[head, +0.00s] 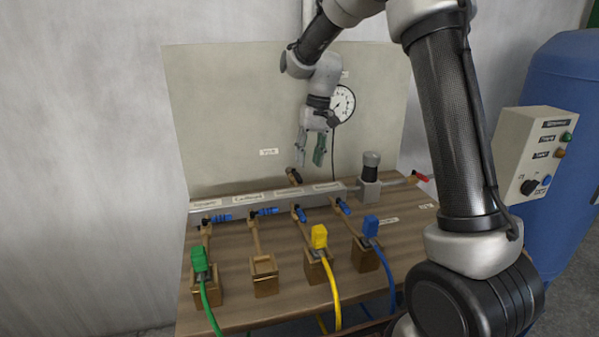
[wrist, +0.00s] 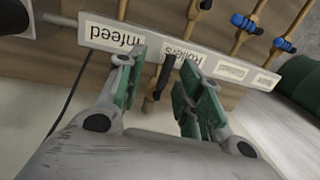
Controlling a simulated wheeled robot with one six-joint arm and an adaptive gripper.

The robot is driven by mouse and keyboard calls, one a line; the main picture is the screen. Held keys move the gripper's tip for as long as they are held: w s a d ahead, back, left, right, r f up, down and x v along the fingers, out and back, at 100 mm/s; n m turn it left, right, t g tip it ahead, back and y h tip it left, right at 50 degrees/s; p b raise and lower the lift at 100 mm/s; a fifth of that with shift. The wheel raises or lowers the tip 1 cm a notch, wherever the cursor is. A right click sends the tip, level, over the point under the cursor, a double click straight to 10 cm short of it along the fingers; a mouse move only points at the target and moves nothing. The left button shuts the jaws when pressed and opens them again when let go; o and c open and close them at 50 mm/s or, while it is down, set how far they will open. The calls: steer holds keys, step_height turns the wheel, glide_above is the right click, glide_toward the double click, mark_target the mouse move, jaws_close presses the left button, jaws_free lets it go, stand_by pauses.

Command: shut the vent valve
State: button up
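The vent valve (head: 294,176) is most likely the small brass valve with a black handle behind the manifold; the wall label near it is too small to read. In the wrist view its black handle (wrist: 165,74) points roughly along its brass stub, between my fingers in the picture. My gripper (head: 311,148) is open and empty, pointing down above the valve and slightly to its right. In the wrist view my gripper (wrist: 157,85) shows green-padded fingers with a gap on each side of the handle. I cannot tell how far below the fingertips the handle sits.
The grey labelled manifold (head: 265,197) carries several blue-handled valves. A red-handled valve (head: 419,176) and a grey cylinder unit (head: 370,170) stand right. A gauge (head: 342,103) hangs on the back panel (head: 220,100). Green (head: 199,259), yellow (head: 319,237) and blue (head: 371,226) connectors stand in front.

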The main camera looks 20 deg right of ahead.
mark_target(299, 176)
steer(key=shift+t, duration=0.3)
steer(key=f, duration=0.1)
steer(key=w+a+f, duration=0.1)
steer(key=f, duration=0.1)
steer(key=a+f, duration=0.1)
steer(key=f, duration=0.1)
steer(key=shift+w+a+f, duration=0.2)
steer(key=shift+w, duration=0.1)
jaws_close()
